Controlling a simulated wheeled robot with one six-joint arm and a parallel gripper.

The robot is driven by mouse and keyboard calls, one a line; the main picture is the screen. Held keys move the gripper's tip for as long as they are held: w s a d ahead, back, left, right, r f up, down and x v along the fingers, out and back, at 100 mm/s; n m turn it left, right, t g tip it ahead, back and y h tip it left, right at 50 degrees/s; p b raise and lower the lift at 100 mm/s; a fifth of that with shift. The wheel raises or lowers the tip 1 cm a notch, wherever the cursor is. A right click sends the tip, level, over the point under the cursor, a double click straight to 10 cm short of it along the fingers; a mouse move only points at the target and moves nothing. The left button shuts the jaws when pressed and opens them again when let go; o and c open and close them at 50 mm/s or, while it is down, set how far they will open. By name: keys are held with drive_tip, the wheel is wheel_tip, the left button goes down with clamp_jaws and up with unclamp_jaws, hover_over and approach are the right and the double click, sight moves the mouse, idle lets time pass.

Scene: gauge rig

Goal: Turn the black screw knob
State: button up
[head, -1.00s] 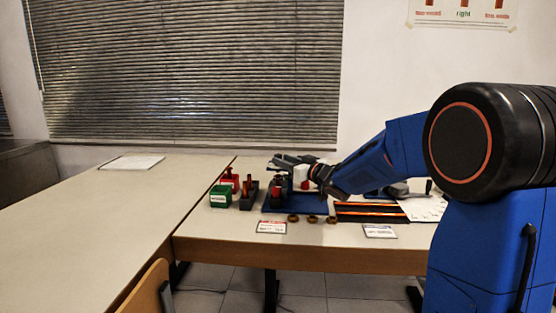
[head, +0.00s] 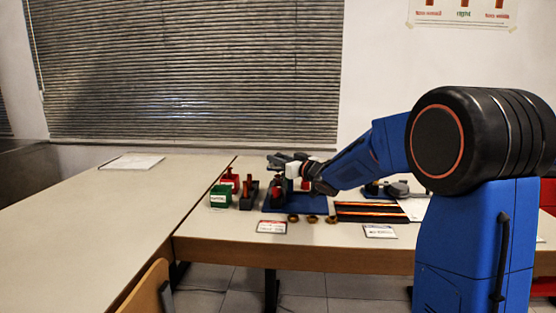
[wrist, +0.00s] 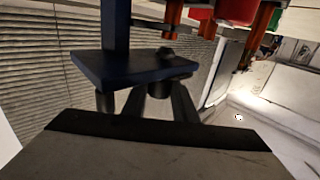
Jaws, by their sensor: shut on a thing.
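The gauge rig (head: 277,190) is a dark upright stand on a blue mat (head: 312,203), with something red in it. My gripper (head: 279,160) is at the top of the stand in the head view. In the wrist view a dark blue plate (wrist: 105,70) hangs from a post, and the black screw knob (wrist: 160,88) is at its near side. My gripper (wrist: 158,103) has its two dark fingers on either side of the knob and is shut on it. The knob is small and partly hidden by the fingers and shadow.
A green bin (head: 220,197), a red bin (head: 230,180) and a dark block (head: 249,195) stand left of the rig. Brown rings (head: 312,219) lie in front of the mat. A striped dark tray (head: 370,212) is to the right. The left table is mostly clear.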

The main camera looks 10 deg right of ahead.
drive_tip(key=shift+m+t+h, duration=0.4)
drive_tip(key=shift+m+h, duration=0.2)
drive_tip(key=shift+h, duration=0.3)
drive_tip(key=shift+a+m+t+h, duration=0.1)
drive_tip(key=shift+m+t+h, duration=0.2)
drive_tip(key=shift+m+h, duration=0.9)
drive_tip(key=shift+m+t+h, duration=0.3)
drive_tip(key=shift+m+h, duration=0.4)
drive_tip(key=shift+h, duration=1)
drive_tip(key=shift+f+m+g+h, duration=0.1)
drive_tip(key=shift+m+g+h, duration=0.45)
drive_tip(key=shift+m+h, duration=1.4)
drive_tip(key=shift+m+g+h, duration=0.55)
drive_tip(key=shift+m+h, duration=0.6)
drive_tip(key=shift+h, duration=1.6)
drive_tip(key=m+g+h, duration=0.5)
drive_tip(key=h, duration=0.1)
drive_tip(key=shift+g, duration=0.4)
drive_tip(key=shift+m+g+h, duration=0.65)
drive_tip(key=shift+m+g, duration=0.4)
drive_tip(key=shift+g, duration=0.3)
drive_tip(key=shift+m+g+h, duration=0.65)
drive_tip(key=shift+m+g, duration=0.4)
drive_tip(key=shift+g, duration=0.6)
drive_tip(key=shift+r, duration=0.2)
drive_tip(key=o, duration=0.8)
drive_tip(key=shift+c, duration=0.2)
